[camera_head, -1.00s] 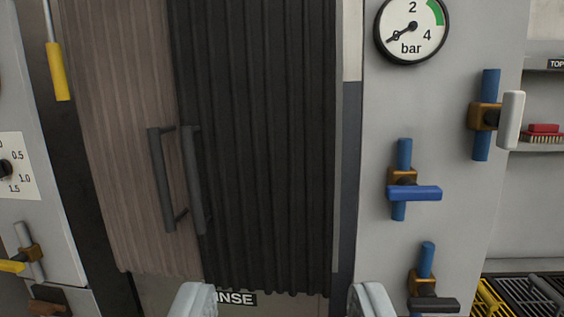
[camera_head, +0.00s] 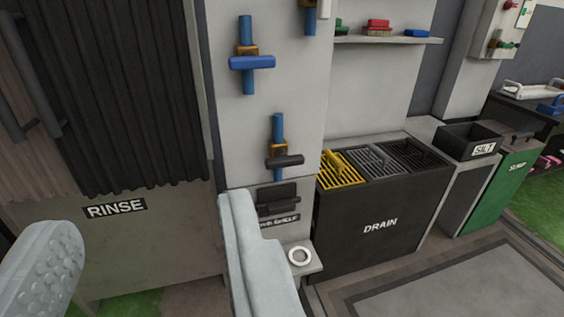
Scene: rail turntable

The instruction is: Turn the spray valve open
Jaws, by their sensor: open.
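Several valves sit on blue vertical pipes on the grey panel; I see no label naming the spray valve. One valve has a blue handle (camera_head: 251,62) lying crosswise to its pipe. Below it, another has a black handle (camera_head: 285,161), also crosswise. A third valve (camera_head: 309,14) with a white handle is cut off at the top edge. My gripper (camera_head: 150,222) is open and empty, its fingers wide apart in the lower left. Its right finger is in front of the lower panel, below and left of the black handle. It touches no valve.
A RINSE sign (camera_head: 115,208) is under a dark curtain (camera_head: 125,100) at left. A DRAIN cabinet (camera_head: 370,230) with a yellow rack (camera_head: 340,172) stands right of the panel. A small shelf with a white ring (camera_head: 300,256) juts out below. Floor at lower right is clear.

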